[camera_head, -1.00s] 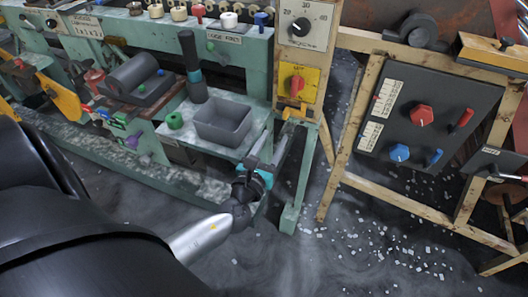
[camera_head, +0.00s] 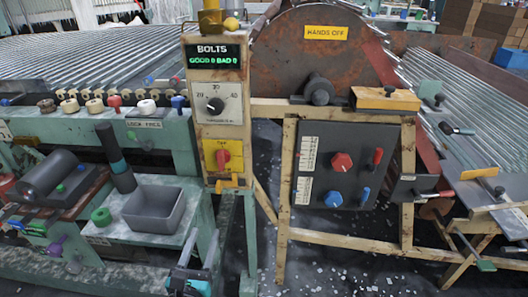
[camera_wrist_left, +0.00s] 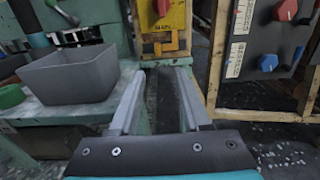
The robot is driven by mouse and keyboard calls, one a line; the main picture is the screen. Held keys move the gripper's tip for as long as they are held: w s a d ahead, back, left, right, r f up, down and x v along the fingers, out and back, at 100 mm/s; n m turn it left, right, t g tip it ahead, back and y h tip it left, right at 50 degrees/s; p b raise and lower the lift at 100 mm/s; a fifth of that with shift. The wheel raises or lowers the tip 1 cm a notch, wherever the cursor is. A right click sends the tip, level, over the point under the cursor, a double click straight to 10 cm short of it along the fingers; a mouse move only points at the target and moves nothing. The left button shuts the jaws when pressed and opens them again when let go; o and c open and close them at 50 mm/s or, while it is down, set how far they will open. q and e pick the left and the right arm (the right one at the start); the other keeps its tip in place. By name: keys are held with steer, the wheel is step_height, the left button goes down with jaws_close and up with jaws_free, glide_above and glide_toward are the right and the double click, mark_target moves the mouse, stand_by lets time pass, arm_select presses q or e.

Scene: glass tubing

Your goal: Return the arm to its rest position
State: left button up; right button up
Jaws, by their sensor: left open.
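My left gripper (camera_head: 192,262) shows at the bottom of the head view, in front of the teal bench and just right of the grey bin. In the left wrist view its two grey fingers (camera_wrist_left: 162,100) stand apart with nothing between them. The gap between them faces a teal post and the yellow hook (camera_wrist_left: 165,43) below the control box. The rest of the left arm is below the head view. My right gripper is not in view.
The grey bin (camera_head: 157,213) stands on the bench ledge beside a green ring (camera_head: 101,217). A control box (camera_head: 212,105) with dials and a wooden frame holding a dark panel (camera_head: 333,165) stand ahead. The floor (camera_head: 330,280) has scattered white bits.

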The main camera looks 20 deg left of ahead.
arm_select(q)
steer(key=s+a+f+n+g+p, duration=0.1)
steer(key=s+f+n+g, duration=0.25)
steer(key=f, duration=0.35)
steer(key=s+a+f+n+g+p, duration=0.1)
steer(key=s+f+n+g, duration=0.1)
steer(key=f+n, duration=0.45)
steer(key=s+a+f+n+g+p, duration=0.1)
steer(key=s+f+n+g, duration=0.2)
steer(key=f, duration=0.5)
steer(key=s+d+f+n+g+h+p, duration=0.1)
steer(key=s+d+f+n+g, duration=0.1)
steer(key=s+f+n, duration=0.4)
steer(key=s+d+f+n+g+h+p, duration=0.2)
steer(key=s+f+n, duration=0.4)
steer(key=s+n, duration=0.6)
steer(key=d+g, duration=0.1)
steer(key=g, duration=0.1)
steer(key=shift+s+d+f+g, duration=0.2)
steer(key=shift+s+f+g, duration=0.05)
steer(key=shift+s+g, duration=0.15)
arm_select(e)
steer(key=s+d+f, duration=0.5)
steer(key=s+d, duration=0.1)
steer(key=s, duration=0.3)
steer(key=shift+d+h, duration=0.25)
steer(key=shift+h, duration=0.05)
